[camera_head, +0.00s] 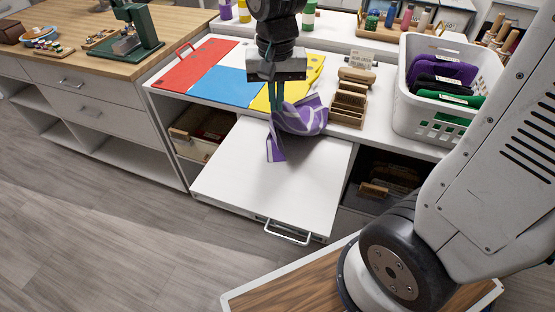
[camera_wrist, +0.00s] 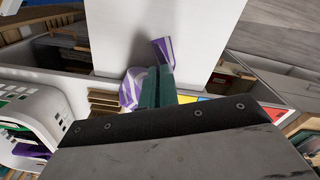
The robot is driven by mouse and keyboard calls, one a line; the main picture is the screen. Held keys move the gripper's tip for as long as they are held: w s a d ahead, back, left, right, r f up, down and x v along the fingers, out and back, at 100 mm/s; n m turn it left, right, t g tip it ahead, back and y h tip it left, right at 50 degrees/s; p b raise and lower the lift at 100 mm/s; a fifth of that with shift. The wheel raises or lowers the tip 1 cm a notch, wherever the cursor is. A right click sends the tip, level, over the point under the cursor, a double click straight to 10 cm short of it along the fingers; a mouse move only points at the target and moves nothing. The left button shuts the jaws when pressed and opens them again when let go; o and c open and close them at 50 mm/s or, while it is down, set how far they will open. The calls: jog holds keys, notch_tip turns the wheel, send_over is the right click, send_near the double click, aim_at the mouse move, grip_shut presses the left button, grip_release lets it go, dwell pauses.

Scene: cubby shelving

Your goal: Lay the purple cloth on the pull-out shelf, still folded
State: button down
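The purple cloth with white stripes (camera_head: 303,118) hangs in a bunched, drooping shape from my gripper (camera_head: 275,108). The green fingers are close together and shut on it. One end of the cloth hangs down over the back part of the white pull-out shelf (camera_head: 270,190), which is drawn out with its handle at the front. I cannot tell whether that end touches the shelf. In the wrist view, the cloth (camera_wrist: 129,90) shows on both sides of the fingers (camera_wrist: 157,78), partly hidden by them, with the pull-out shelf (camera_wrist: 150,22) beyond.
On the counter behind lie red (camera_head: 195,64), blue (camera_head: 226,86) and yellow (camera_head: 302,80) boards. A wooden rack (camera_head: 348,106) and a white basket (camera_head: 408,115) of folded cloths stand to the right. Open cubbies flank the shelf, whose top is otherwise bare.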

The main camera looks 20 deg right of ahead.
jog(key=s+a+f, duration=0.3)
jog(key=a+f, duration=0.2)
jog(key=s+a+f, duration=0.4)
jog(key=a+f, duration=0.1)
jog(key=f, duration=0.1)
jog(key=s+a+f, duration=0.3)
jog(key=a+f, duration=0.2)
jog(key=f, duration=0.1)
jog(key=shift+s+a, duration=0.15)
jog(key=shift+s, duration=0.05)
jog(key=c, duration=1.2)
grip_release()
jog(key=shift+r, duration=0.1)
